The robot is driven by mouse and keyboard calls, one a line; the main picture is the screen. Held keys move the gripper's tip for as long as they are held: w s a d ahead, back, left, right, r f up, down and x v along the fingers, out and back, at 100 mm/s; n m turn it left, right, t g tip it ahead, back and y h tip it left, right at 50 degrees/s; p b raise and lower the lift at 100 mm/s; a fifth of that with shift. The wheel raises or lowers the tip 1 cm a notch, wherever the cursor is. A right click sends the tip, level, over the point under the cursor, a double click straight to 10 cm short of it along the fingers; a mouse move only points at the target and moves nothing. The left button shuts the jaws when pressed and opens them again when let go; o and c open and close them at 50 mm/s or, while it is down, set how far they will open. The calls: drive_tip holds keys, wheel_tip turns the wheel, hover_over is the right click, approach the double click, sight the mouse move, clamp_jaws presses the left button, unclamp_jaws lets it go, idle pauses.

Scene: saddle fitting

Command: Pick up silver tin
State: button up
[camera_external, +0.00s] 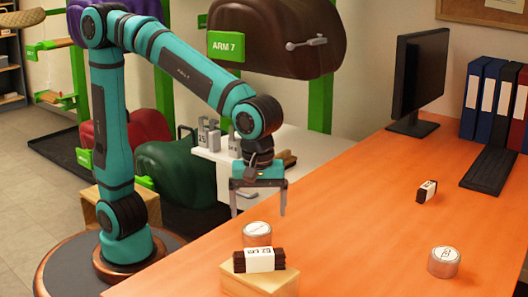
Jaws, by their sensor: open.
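Two round tins with pale labelled lids stand on the orange desk. One tin (257,235) is behind the wooden block, its lower part hidden. The other tin (444,264) stands alone at the right front. Both have shiny sides tinted orange-pink, like the desk, and I cannot tell from colour which is called silver. My gripper (258,212) points down with its fingers apart and nothing between them. In the picture it is just above the tin behind the block; the exact height gap is unclear.
A brown bundle with a white band (259,259) lies on a wooden block (258,281) close in front of that tin. Another banded bundle (427,191) lies farther right. A monitor (419,75), keyboard (495,171) and binders (495,100) are at the back. The desk's middle is clear.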

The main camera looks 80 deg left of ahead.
sight(257, 229)
drive_tip(key=shift+s+d+f, duration=0.1)
drive_tip(key=shift+d+f, duration=0.05)
drive_tip(key=shift+f, duration=1.65)
drive_tip(key=shift+s+d+f, duration=0.1)
drive_tip(key=shift+d+f, duration=0.05)
drive_tip(key=shift+f, duration=1.6)
drive_tip(key=shift+c, duration=0.4)
drive_tip(key=c, duration=1.1)
